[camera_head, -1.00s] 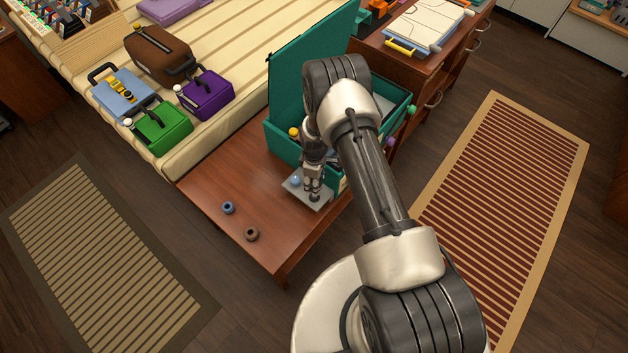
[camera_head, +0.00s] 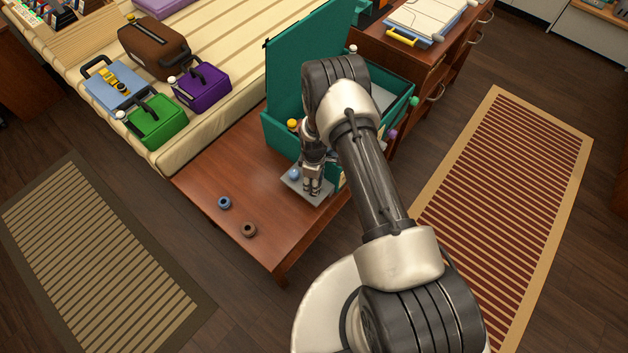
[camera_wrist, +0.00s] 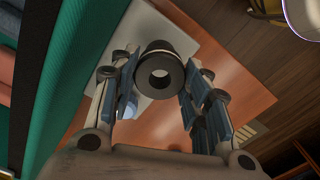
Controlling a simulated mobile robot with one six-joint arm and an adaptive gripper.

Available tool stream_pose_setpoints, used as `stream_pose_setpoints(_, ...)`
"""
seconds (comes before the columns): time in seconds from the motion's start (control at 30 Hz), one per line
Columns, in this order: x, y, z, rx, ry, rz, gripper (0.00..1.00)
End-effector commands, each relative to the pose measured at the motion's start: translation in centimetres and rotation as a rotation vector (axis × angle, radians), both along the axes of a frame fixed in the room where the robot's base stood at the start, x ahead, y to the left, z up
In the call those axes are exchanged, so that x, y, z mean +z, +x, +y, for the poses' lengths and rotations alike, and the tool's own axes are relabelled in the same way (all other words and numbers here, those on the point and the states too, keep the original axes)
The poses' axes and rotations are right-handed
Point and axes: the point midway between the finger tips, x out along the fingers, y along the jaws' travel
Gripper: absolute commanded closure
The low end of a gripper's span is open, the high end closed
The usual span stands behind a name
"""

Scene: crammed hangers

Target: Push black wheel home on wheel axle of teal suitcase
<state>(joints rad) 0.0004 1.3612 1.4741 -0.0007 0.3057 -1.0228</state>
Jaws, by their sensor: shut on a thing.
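The teal suitcase (camera_head: 283,141) stands open on the brown table, its lid raised at the back. Its teal side also fills the left of the wrist view (camera_wrist: 78,75). My gripper (camera_head: 312,190) is low beside the suitcase's front, over a grey plate (camera_head: 293,187). In the wrist view, my gripper (camera_wrist: 158,80) is shut on a dark ring-shaped wheel (camera_wrist: 158,74), its hole facing the camera. The wheel is apart from the teal side in that view. The wheel axle cannot be made out; my arm covers part of the suitcase.
A light blue ball (camera_head: 294,174) is on the grey plate. Small green (camera_head: 155,124) and purple (camera_head: 205,87) suitcases rest on the bed. A wooden cabinet (camera_head: 405,62) stands behind.

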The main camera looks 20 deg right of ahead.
Motion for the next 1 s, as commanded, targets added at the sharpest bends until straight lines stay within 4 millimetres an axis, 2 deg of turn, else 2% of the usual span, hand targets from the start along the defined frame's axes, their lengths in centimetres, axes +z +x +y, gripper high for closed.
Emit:
stream_pose_setpoints(0.27,-0.1,0.0,0.0,0.0,0.0,0.0,0.8)
stream_pose_setpoints(1.0,-1.9,0.0,0.0,0.0,0.0,0.0,0.8)
